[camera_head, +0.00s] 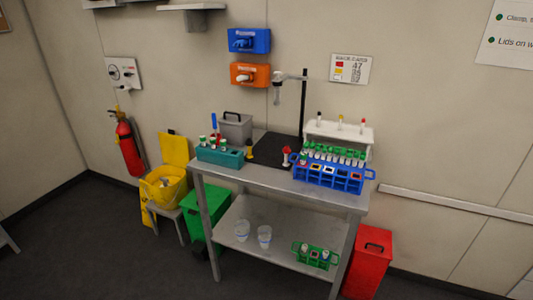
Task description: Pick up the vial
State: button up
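Which vial the task means I cannot tell, as several are in view. A teal rack (220,156) at the table's left holds a few capped vials or tubes. A white shelf (338,131) at the back right carries 3 small capped vials (341,121). A red-capped item (286,156) stands at the right of the black plate. A green rack (314,259) with a couple of vials is on the lower shelf. My gripper is not in view.
The grey metal table (262,181) has a bare front strip. A black plate (272,149) with a tall stand (303,105) and a grey box (235,128) are at the back. Two clear cups (264,235) stand below. Yellow (165,188), green (203,213) and red (368,262) bins flank the table.

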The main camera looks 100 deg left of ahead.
aim_at(303, 155)
jog(key=u, duration=2.3)
